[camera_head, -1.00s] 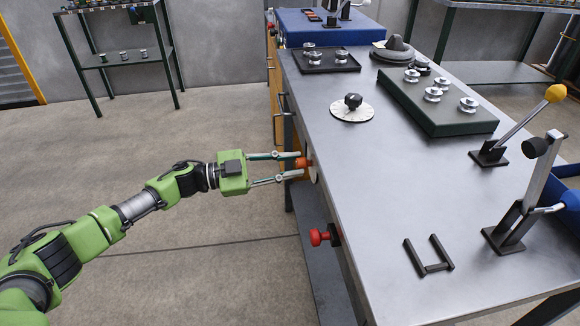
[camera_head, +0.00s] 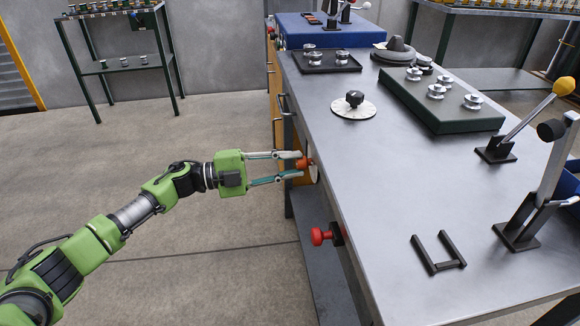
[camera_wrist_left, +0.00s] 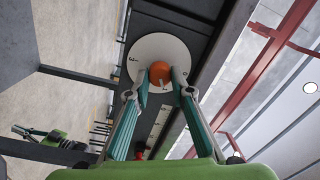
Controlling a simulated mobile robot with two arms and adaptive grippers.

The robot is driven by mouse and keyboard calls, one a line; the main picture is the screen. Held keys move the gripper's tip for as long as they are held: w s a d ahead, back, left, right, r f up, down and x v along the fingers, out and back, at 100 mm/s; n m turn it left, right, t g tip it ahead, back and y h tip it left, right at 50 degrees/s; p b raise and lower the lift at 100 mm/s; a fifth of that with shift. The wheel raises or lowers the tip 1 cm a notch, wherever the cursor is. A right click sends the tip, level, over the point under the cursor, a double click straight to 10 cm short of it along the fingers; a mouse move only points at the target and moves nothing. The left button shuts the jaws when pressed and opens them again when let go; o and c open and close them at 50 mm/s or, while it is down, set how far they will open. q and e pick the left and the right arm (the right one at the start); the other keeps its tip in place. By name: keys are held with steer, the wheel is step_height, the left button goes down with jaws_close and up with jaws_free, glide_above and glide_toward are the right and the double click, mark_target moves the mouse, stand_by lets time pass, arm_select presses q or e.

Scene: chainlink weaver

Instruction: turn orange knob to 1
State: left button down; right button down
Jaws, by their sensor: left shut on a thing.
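The orange knob (camera_head: 303,162) sits on the side face of the workbench, in front of a round white dial (camera_head: 314,173). In the left wrist view the knob (camera_wrist_left: 160,72) is at the centre of the dial (camera_wrist_left: 150,47), which carries a few dark numerals. A light pointer mark shows at the knob's lower edge. My left gripper (camera_head: 299,165) reaches in from the left and is shut on the knob, one finger on each side. In the left wrist view its fingertips (camera_wrist_left: 160,80) touch the knob's two sides. My right gripper is not in view.
A red button (camera_head: 318,237) sticks out of the bench side, nearer than the knob. On the bench top (camera_head: 365,165) are a black knob on a white dial (camera_head: 354,103), a green block with metal spools (camera_head: 440,105), two levers and a dark U-shaped handle (camera_head: 438,253).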

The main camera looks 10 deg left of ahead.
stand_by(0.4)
arm_select(q)
steer(key=c, duration=1.8)
jaws_free()
steer(key=shift+a, duration=0.1)
steer(key=v, duration=1.2)
steer(key=shift+f, duration=0.1)
